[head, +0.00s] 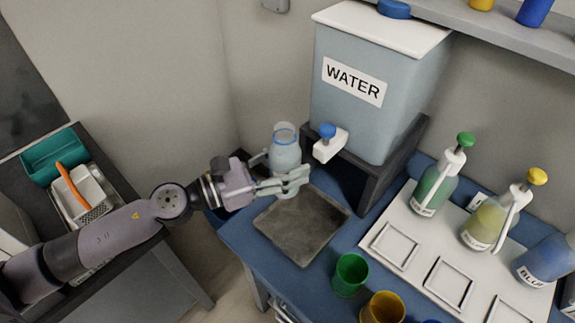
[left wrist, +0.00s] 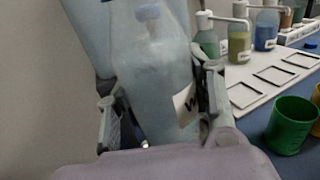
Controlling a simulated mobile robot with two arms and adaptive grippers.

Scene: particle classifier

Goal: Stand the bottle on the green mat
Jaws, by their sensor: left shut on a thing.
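The bottle (head: 285,148) is clear and pale blue, with an open-looking neck, and stands upright in the head view. My left gripper (head: 284,182) is shut around its lower body. In the left wrist view the bottle (left wrist: 150,70) fills the space between the fingers, and a pale label with a "W" shows at its lower right. The bottle is over or just behind the back-left corner of a dark grey square slab (head: 300,226); I cannot tell whether its base touches anything. I see no plainly green mat. My right gripper is not in view.
A water dispenser (head: 365,95) with a blue-knobbed tap (head: 328,144) stands right of the bottle. A green cup (head: 350,275) and a yellow cup (head: 384,308) stand in front. A white tray (head: 415,270) with square frames and pump bottles lies right. A side cart (head: 110,207) holds bins.

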